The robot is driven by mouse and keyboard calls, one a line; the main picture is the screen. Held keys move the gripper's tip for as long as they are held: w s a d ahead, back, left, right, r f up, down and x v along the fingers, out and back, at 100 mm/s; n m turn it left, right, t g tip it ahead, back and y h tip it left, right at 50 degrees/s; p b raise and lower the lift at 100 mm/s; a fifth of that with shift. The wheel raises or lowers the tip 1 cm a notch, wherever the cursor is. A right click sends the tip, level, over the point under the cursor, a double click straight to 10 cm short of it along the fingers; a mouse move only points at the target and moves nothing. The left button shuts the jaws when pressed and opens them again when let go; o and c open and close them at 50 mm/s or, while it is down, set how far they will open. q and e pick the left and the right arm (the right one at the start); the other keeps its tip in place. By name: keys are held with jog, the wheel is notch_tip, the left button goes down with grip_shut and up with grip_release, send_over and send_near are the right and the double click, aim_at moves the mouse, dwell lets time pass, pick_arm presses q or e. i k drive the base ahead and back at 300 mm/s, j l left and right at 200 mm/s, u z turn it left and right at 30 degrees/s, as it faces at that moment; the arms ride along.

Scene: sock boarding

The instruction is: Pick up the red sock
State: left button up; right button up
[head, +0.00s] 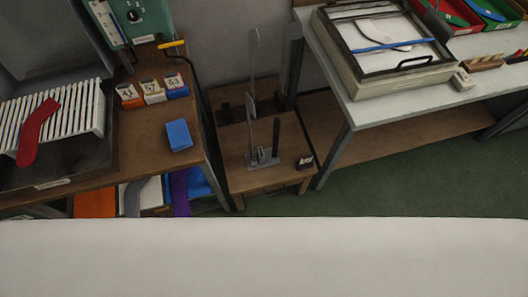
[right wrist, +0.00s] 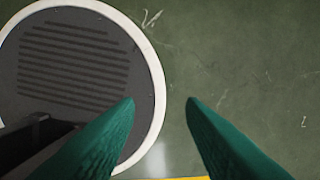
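The red sock (head: 38,131) lies at the far left in the head view, draped over a white slatted rack (head: 84,110) with its lower end hanging past the rack's front edge. Neither gripper shows in the head view, so my left gripper is not seen. My right gripper (right wrist: 161,102) shows in the right wrist view as two green fingers set wide apart with nothing between them. It is over the green floor, away from the sock.
The wooden bench holds small numbered boxes (head: 153,92) and a blue block (head: 179,135). A low wooden stand (head: 237,178) carries upright posts. A pale table (head: 388,106) at right holds a framed box (head: 393,82) and trays. Green floor (head: 400,181) is clear. A white surface (head: 264,258) fills the foreground.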

aim_at(31, 132)
jog(key=k+j, duration=0.1)
jog(key=k, duration=0.25)
jog(key=k+j, duration=0.15)
jog(key=k, duration=0.15)
jog(key=u, duration=1.45)
jog(key=i+l, duration=0.4)
jog(key=l, duration=0.2)
